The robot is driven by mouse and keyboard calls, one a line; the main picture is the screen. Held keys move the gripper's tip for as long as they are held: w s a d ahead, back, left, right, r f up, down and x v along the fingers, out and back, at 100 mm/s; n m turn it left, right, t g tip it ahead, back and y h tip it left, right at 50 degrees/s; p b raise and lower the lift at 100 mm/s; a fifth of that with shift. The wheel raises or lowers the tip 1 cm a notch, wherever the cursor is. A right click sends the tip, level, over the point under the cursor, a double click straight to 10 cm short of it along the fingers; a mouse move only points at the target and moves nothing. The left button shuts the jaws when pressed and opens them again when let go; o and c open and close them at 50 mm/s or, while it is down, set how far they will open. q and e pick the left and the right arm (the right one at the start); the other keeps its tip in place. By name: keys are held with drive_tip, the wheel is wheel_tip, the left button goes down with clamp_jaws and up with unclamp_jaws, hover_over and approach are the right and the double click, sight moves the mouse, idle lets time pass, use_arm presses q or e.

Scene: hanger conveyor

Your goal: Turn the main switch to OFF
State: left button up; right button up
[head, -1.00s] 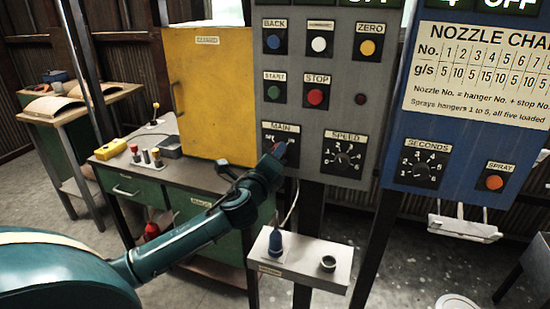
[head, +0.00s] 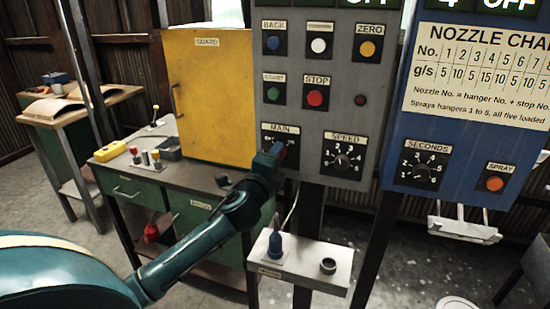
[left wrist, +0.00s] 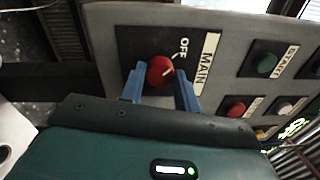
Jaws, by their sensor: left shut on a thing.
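The main switch is a red knob (left wrist: 160,71) on a black plate labelled MAIN, with OFF printed beside it, in the left wrist view. A pale mark on the knob's edge points roughly toward the word OFF; its exact angle is hard to read. My left gripper (left wrist: 160,88) is shut on the knob, with one blue finger on each side. In the head view, my left gripper (head: 278,151) covers most of the knob, below the MAIN label on the switch plate (head: 268,134). My right gripper is not in view.
The grey panel also holds a red STOP button (head: 315,98), a green START button (head: 273,91) and the SPEED dial (head: 342,160). A yellow guard cabinet (head: 208,95) is at the left.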

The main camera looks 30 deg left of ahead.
use_arm(q)
drive_tip(key=o, duration=1)
drive_tip(key=shift+c, duration=0.2)
drive_tip(key=b+v, duration=0.1)
drive_tip(key=v, duration=1.2)
drive_tip(key=shift+b, duration=0.35)
drive_tip(key=shift+s+f, duration=0.1)
drive_tip(key=shift+f, duration=0.05)
